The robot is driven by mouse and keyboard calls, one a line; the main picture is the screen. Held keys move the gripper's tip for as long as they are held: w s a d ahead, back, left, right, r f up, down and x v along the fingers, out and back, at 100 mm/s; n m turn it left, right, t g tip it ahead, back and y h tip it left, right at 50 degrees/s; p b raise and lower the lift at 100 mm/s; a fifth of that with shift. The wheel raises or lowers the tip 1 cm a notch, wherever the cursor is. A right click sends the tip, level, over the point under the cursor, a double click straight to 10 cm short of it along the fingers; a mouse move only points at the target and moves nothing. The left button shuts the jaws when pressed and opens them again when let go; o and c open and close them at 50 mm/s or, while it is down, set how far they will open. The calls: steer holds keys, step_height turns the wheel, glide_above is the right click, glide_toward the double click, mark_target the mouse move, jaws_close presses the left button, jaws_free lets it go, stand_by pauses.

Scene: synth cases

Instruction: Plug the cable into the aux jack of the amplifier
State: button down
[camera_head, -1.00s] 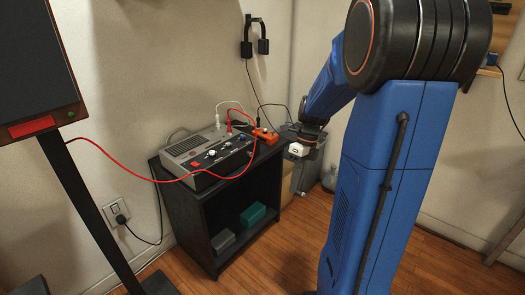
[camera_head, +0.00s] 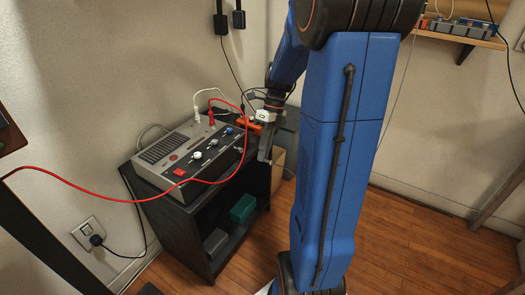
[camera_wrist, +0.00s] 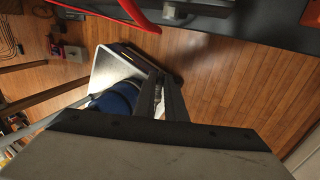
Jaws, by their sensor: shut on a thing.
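The amplifier (camera_head: 195,157) is a grey box with knobs and a red switch, lying on a black cabinet (camera_head: 185,212). A red cable (camera_head: 100,200) runs in from the left and loops across its front; a red plug (camera_head: 211,121) stands at its back edge. My gripper (camera_head: 264,157) points down just right of the amplifier's front, near the cabinet's right edge. In the wrist view its fingers (camera_wrist: 161,98) are close together on a thin dark piece, perhaps a plug, mostly hidden between them. A red cable (camera_wrist: 138,14) passes above the fingers there. The aux jack cannot be made out.
An orange-red box (camera_head: 250,125) sits behind my gripper on the cabinet. A white cable (camera_head: 207,91) arches over the amplifier's back. Grey and teal boxes (camera_head: 243,208) lie on the lower shelf. A wall shelf (camera_head: 460,38) is at upper right. Wooden floor is open at right.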

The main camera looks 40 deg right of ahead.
steer(key=shift+w, duration=0.1)
steer(key=shift+w+a, duration=0.35)
steer(key=shift+w, duration=0.55)
steer(key=shift+w+a, duration=0.3)
steer(key=shift+w, duration=0.55)
steer(key=shift+w+a, duration=0.35)
steer(key=shift+w, duration=0.55)
steer(key=shift+w+a, duration=0.3)
steer(key=shift+w, duration=0.5)
steer(key=c, duration=1.7)
jaws_free()
steer(key=shift+c, duration=0.2)
steer(key=v, duration=1.7)
steer(key=shift+r, duration=0.25)
